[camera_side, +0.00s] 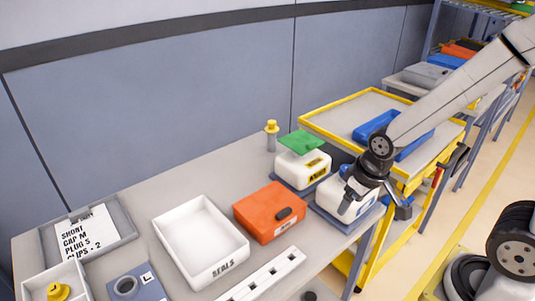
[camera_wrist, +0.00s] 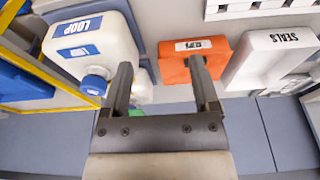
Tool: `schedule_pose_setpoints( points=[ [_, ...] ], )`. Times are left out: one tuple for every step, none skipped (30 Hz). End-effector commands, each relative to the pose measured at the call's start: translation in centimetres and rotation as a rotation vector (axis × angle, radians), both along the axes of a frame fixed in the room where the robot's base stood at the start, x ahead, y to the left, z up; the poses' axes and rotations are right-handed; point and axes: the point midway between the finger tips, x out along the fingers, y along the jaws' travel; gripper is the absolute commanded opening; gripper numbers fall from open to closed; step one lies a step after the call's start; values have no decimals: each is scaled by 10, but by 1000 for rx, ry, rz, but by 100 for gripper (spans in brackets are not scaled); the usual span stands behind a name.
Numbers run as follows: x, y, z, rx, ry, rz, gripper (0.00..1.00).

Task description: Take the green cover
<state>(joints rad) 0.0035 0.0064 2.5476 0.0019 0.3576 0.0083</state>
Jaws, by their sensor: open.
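In the wrist view only a small green patch (camera_wrist: 137,116) shows, low between the fingers and mostly hidden by my gripper. My gripper (camera_wrist: 160,68) is open, with nothing between its fingertips. In the side view my gripper (camera_side: 360,190) is over the white jug by the table's right end, to the right of the cover and apart from it. That jug (camera_wrist: 112,42) reads LOOP and has a blue cap.
An orange box (camera_side: 270,212) stands left of the jugs, with a white SEALS tray (camera_side: 200,240) beyond it. A yellow-edged cart (camera_side: 330,118) adjoins on the right.

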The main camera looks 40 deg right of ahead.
Motion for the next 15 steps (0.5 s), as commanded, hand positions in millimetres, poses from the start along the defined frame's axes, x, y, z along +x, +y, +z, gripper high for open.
schedule_pose_setpoints(
  points=[
    [4, -1, 1, 3, 1, -13, 78],
    [6, -2, 1, 5, 2, -23, 78],
    [11, -3, 3, 8, 4, -40, 78],
    [15, -5, 3, 12, 8, -57, 78],
    [19, -6, 5, 16, 10, -74, 78],
    [26, -9, 6, 23, 14, -102, 78],
    [31, -11, 7, 29, 18, -126, 78],
    [38, -13, 9, 33, 20, -149, 78],
    [46, -16, 11, 41, 27, -184, 78],
    [53, -19, 13, 48, 30, -214, 78],
    [60, -22, 14, 55, 36, -243, 78],
    [70, -26, 17, 66, 40, -284, 78],
    [77, -30, 18, 74, 46, -317, 78],
    [84, -33, 20, 82, 50, -347, 78],
    [93, -38, 22, 92, 56, -388, 78]
  ],
)
